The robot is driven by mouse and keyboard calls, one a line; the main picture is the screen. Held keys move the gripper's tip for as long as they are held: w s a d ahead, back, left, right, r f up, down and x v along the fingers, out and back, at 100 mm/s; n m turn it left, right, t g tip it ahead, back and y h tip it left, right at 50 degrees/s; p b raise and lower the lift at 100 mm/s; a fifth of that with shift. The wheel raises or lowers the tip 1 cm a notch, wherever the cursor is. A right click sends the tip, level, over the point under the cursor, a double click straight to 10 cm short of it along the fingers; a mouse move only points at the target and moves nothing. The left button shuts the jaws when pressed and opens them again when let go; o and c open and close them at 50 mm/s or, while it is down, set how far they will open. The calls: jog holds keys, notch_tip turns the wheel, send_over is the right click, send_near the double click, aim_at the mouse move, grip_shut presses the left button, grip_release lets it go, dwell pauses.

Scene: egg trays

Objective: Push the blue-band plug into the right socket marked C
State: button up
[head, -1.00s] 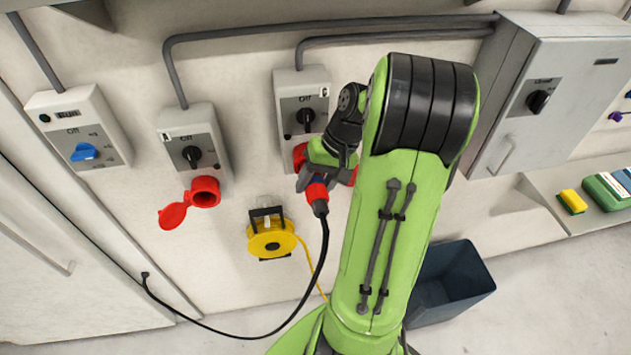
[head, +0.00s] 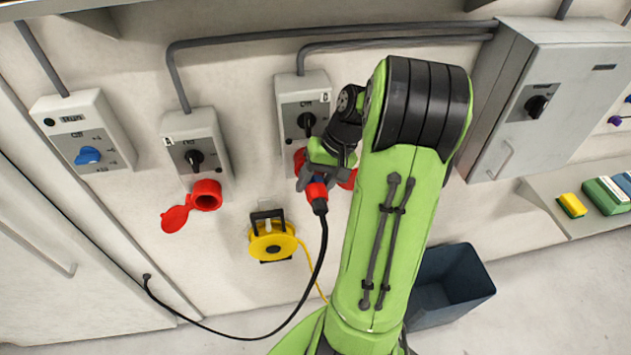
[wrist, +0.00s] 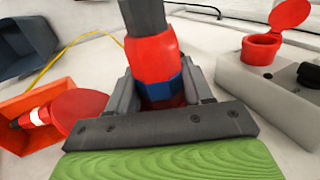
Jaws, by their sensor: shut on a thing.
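My gripper (head: 316,178) is shut on the blue-band plug (head: 317,193), right at the front of the right socket (head: 300,158). The plug is red with a black cable end; its blue band shows between the fingers in the wrist view (wrist: 162,90). The plug's front end is hidden by the gripper, so I cannot tell how far it sits in the socket. The right socket's grey box (head: 302,92) has a black rotary switch (head: 306,121). Its red lid appears to stand open beside the gripper in the wrist view (wrist: 80,108). The letter C is not readable.
The left red socket (head: 206,195) hangs open under its own grey box (head: 192,130). The plug's black cable (head: 318,255) loops down to the wall. A yellow reel (head: 272,243) is below, a dark bin (head: 450,285) at right. An orange box (wrist: 30,115) shows in the wrist view.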

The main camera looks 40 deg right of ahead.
jog(key=shift+w+d+r, duration=0.15)
jog(key=shift+w+d, duration=0.1)
jog(key=shift+w, duration=0.1)
jog(key=o, duration=0.6)
jog(key=o, duration=0.4)
jog(key=shift+c, duration=0.2)
jog(key=o, duration=0.4)
jog(key=shift+a, duration=0.2)
jog(key=shift+d, duration=0.1)
